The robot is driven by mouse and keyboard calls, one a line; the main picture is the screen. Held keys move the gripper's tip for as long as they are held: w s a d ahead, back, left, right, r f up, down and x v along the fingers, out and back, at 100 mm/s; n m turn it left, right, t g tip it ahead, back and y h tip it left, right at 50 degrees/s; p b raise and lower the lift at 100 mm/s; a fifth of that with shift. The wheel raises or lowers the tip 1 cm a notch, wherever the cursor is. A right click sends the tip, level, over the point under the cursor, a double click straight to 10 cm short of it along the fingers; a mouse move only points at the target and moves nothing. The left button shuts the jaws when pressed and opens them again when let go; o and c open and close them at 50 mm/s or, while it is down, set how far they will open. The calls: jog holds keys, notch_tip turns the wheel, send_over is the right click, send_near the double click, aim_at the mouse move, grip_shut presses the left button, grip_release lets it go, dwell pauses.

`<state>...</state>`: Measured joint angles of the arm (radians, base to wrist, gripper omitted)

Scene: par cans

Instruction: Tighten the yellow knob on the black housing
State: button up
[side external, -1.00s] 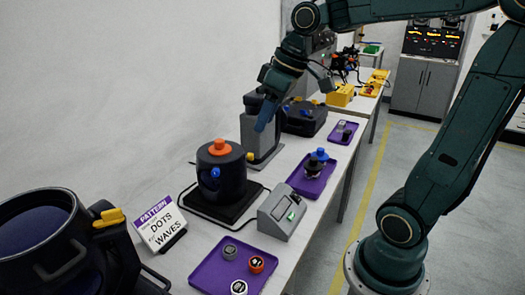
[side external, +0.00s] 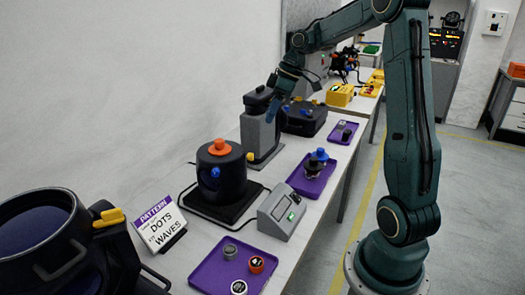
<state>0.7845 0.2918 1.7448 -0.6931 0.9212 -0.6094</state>
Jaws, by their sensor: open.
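A black cylindrical housing (side external: 228,178) stands on a black base in the middle of the table. It has an orange cap (side external: 219,147) on top, a blue knob (side external: 215,172) on its front and a small yellow knob (side external: 250,156) at its right edge. A larger black housing (side external: 85,255) at the lower left carries a yellow lever-like knob (side external: 109,217). My gripper (side external: 270,117) points down beside the grey stand, beyond the middle housing and apart from both yellow parts. It is open, with nothing visible in it.
A grey stand (side external: 262,138) rises behind the middle housing. A grey box with a green light (side external: 281,213), purple trays (side external: 212,270) with small parts, and a pattern sign (side external: 160,225) surround it. A black case (side external: 306,120) and yellow box (side external: 340,95) lie farther back.

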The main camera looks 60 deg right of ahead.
aim_at(250, 157)
jog(key=x, duration=1.3)
jog(key=shift+f, duration=0.4)
jog(key=shift+a, duration=0.1)
jog(key=shift+c, duration=0.4)
grip_shut()
jog(key=shift+w, duration=0.1)
jog(key=shift+y, duration=0.3)
jog(key=shift+w+d+f+m+g+y, duration=0.1)
jog(key=shift+d+m+g+y, duration=0.2)
jog(key=shift+y, duration=0.4)
jog(key=shift+w+d+m+g+y, duration=0.1)
jog(key=shift+g+y, duration=0.35)
jog(key=shift+y, duration=0.25)
jog(key=shift+d+f+m+g+y, duration=0.1)
jog(key=shift+d+m+g+y, duration=0.2)
jog(key=shift+y, duration=0.4)
jog(key=shift+a+y, duration=0.1)
jog(key=shift+y, duration=0.2)
